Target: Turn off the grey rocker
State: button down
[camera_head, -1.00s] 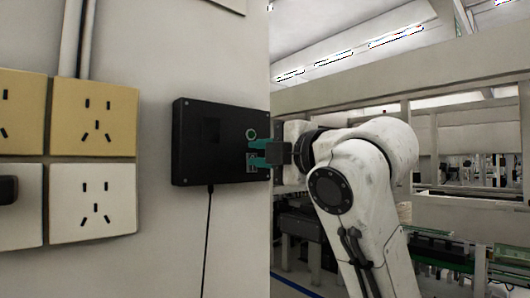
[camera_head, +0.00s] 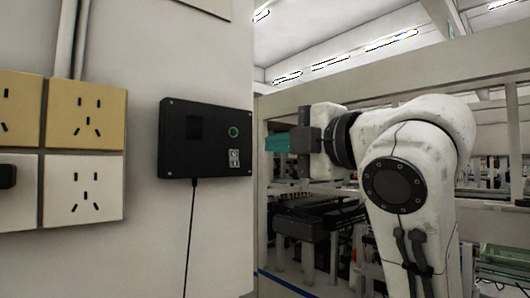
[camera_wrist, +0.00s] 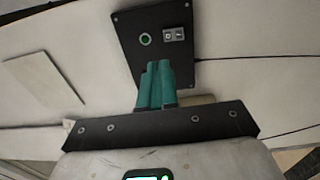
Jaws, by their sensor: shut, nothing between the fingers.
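The grey rocker (camera_head: 234,158) sits at the lower right of a black box (camera_head: 180,150) on the wall, below a round green-ringed button (camera_head: 233,132). In the wrist view the rocker (camera_wrist: 174,34) shows beside the green-ringed button (camera_wrist: 145,39), beyond the fingertips. My gripper (camera_head: 268,143) has teal fingers, shut and empty. It is right of the box in the head view and apart from the rocker. In the wrist view my gripper (camera_wrist: 158,66) overlaps the black box's lower part. The rocker's tilt is too small to tell.
Yellow and white sockets (camera_head: 88,115) are on the wall left of the box. A black cable (camera_head: 189,240) hangs from the box. The wall ends just right of the box. Beyond it stand frames and dark equipment (camera_head: 310,220).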

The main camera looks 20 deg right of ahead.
jog(key=shift+v, duration=1.85)
jog(key=shift+r, duration=0.1)
